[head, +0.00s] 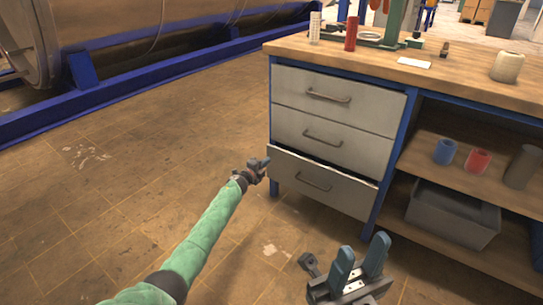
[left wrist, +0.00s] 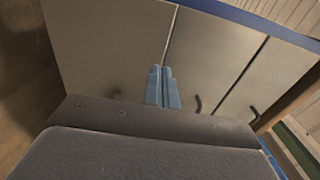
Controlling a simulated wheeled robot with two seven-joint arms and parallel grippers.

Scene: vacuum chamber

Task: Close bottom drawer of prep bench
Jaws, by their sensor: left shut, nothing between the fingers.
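The prep bench (head: 470,85) has three stacked grey drawers. The bottom drawer (head: 340,192) stands slightly out, with a dark gap along its top edge and a bar handle on its front. The middle drawer (head: 360,146) and top drawer (head: 300,88) look shut. My left gripper (head: 264,163) is shut and empty at the left end of the bottom drawer; contact cannot be told. In the left wrist view its fingers (left wrist: 162,70) are together in front of the drawer fronts (left wrist: 105,45). My right gripper (head: 362,246) is open and empty, in front of the bench at lower right.
Open shelves to the right hold a blue cup (head: 445,151), a red cup (head: 478,161), a dark cylinder (head: 521,167) and a grey bin (head: 452,215). The floor (head: 120,190) left of the bench is clear. A large metal cylinder (head: 110,35) on a blue frame stands behind.

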